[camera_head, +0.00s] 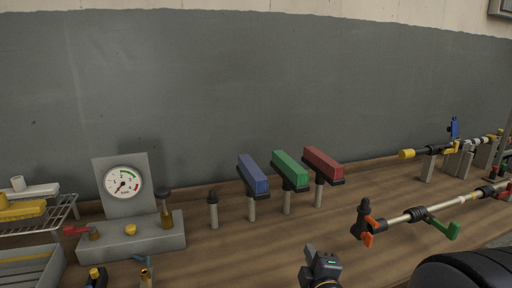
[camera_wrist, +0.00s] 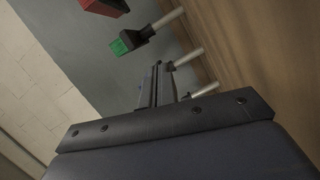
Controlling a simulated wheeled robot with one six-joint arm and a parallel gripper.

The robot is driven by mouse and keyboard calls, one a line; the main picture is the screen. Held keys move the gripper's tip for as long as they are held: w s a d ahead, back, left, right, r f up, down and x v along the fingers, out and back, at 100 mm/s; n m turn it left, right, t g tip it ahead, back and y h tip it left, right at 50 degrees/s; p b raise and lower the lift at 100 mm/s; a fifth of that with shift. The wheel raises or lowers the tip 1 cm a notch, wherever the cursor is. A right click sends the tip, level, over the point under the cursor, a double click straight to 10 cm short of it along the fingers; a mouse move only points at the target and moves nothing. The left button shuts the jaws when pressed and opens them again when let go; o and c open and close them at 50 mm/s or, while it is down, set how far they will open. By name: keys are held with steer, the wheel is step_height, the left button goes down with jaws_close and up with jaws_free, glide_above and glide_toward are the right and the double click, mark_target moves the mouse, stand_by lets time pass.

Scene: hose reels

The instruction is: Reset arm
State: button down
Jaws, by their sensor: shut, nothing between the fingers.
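My gripper (camera_wrist: 157,72) shows in the wrist view as slim dark fingers, closed together with nothing seen between them. It points toward the row of posts on the bench and hides part of that row. In the wrist view the green block (camera_wrist: 128,42) and red block (camera_wrist: 105,5) lie beyond it, apart from the fingers. The head view shows the blue block (camera_head: 252,175), green block (camera_head: 289,170) and red block (camera_head: 323,163) on upright posts. A dark fitting (camera_head: 322,268) at the bottom of the head view is unclear; I cannot tell whether it is my gripper.
A pressure gauge (camera_head: 123,183) stands on a grey base at left, near a wire rack (camera_head: 62,213). A bare black-topped post (camera_head: 213,210) stands beside the blocks. A metal rod with a green lever (camera_head: 445,228) lies at right. The wall is close behind.

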steer(key=s, duration=0.6)
steer(key=shift+d+r, duration=0.2)
steer(key=shift+d, duration=0.05)
steer(key=shift+s, duration=0.15)
